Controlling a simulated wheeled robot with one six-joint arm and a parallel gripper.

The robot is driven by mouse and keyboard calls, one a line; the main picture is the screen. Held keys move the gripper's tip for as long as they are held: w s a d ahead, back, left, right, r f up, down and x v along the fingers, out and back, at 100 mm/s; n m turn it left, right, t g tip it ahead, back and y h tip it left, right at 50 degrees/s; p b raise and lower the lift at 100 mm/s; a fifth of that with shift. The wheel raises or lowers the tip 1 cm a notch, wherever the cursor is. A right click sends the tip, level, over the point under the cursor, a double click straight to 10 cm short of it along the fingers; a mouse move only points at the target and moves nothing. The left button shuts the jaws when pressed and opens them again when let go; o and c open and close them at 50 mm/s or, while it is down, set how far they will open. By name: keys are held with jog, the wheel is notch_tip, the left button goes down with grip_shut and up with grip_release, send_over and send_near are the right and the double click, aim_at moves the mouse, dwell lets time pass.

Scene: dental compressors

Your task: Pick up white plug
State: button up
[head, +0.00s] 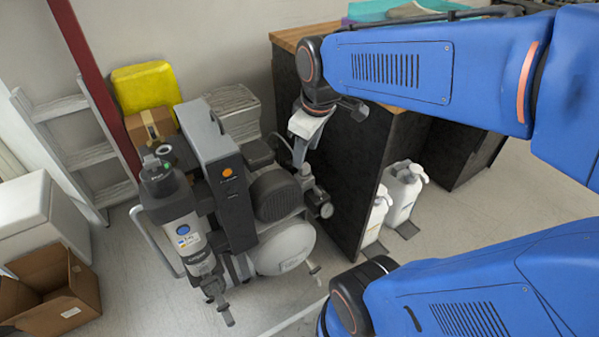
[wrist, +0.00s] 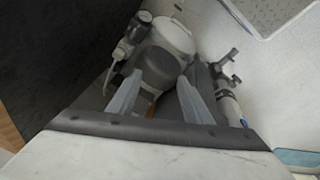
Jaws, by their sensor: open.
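I cannot make out a white plug for sure in either view. My gripper (head: 300,158) hangs from the blue arm and points down beside the dark panel, above the right side of the grey compressor (head: 275,195). In the wrist view my gripper (wrist: 156,88) shows two grey fingers spread apart with nothing held between them. The compressor (wrist: 168,62) lies beyond the fingertips, with a gauge and hose to the left of them. My gripper hides part of the compressor's right side in the head view.
A dark cabinet (head: 345,180) stands close to the right of my gripper. White bottles (head: 402,195) stand on the floor by it. A cardboard box (head: 50,290), a ladder (head: 75,155) and a yellow container (head: 147,86) are at left. The front floor (head: 165,305) has free room.

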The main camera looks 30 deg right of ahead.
jog(key=w+d+f+n+g, duration=0.1)
jog(key=w+d+f+n, duration=0.15)
jog(key=w, duration=0.35)
jog(key=w+d+f+n+g, duration=0.1)
jog(key=w+d+n, duration=0.25)
jog(key=w, duration=0.25)
jog(key=n+g, duration=0.1)
jog(key=n, duration=0.6)
send_over(305, 165)
notch_tip(305, 165, down, 7)
notch_tip(305, 165, down, 18)
jog(key=shift+w+r, duration=0.1)
jog(key=c, duration=1.1)
